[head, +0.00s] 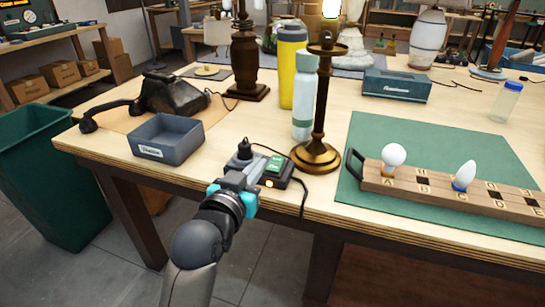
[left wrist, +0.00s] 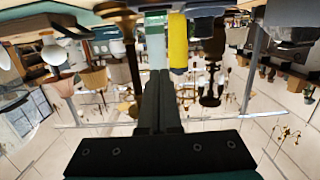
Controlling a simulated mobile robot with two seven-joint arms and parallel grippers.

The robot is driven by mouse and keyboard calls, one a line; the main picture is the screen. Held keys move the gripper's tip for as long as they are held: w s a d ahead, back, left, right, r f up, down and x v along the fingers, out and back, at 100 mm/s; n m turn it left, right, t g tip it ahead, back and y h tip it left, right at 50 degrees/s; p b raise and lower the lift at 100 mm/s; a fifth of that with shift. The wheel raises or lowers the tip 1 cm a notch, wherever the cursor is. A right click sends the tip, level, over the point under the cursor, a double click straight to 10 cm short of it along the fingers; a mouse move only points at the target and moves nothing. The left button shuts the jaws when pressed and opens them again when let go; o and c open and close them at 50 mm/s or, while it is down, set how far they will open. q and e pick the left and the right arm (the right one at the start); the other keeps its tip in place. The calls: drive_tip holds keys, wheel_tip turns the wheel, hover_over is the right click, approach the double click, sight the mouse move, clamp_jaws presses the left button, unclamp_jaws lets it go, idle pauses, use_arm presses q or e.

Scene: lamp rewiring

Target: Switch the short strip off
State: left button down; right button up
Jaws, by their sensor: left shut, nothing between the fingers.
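The short strip (head: 268,181) lies near the table's front edge, with a dark plug (head: 244,150) standing in its left part. Its green rocker switch (head: 276,165) is on the right part, and a small orange light shows at its front. My left gripper (head: 239,172) is at the strip's front left, partly hiding it; I cannot tell whether it touches. Its fingers (left wrist: 157,78) are shut with nothing between them in the left wrist view. A brass lamp (head: 318,110) with a glowing bulb stands right of the strip. My right gripper is not in view.
A grey-blue bin (head: 167,151) sits left of the strip. A pale bottle (head: 303,105) and yellow bottle (head: 288,70) stand behind. A wooden bulb holder (head: 445,198) lies on the green mat (head: 440,140) at right. A cord hangs over the front edge.

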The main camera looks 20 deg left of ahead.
use_arm(q)
drive_tip(key=shift+w, duration=0.1)
drive_tip(key=b, duration=0.3)
hover_over(274, 166)
drive_tip(key=shift+f, duration=0.95)
drive_tip(key=shift+f+b, duration=0.6)
drive_tip(key=shift+f, duration=0.35)
drive_tip(key=shift+f+b, duration=0.35)
drive_tip(key=shift+f, duration=0.4)
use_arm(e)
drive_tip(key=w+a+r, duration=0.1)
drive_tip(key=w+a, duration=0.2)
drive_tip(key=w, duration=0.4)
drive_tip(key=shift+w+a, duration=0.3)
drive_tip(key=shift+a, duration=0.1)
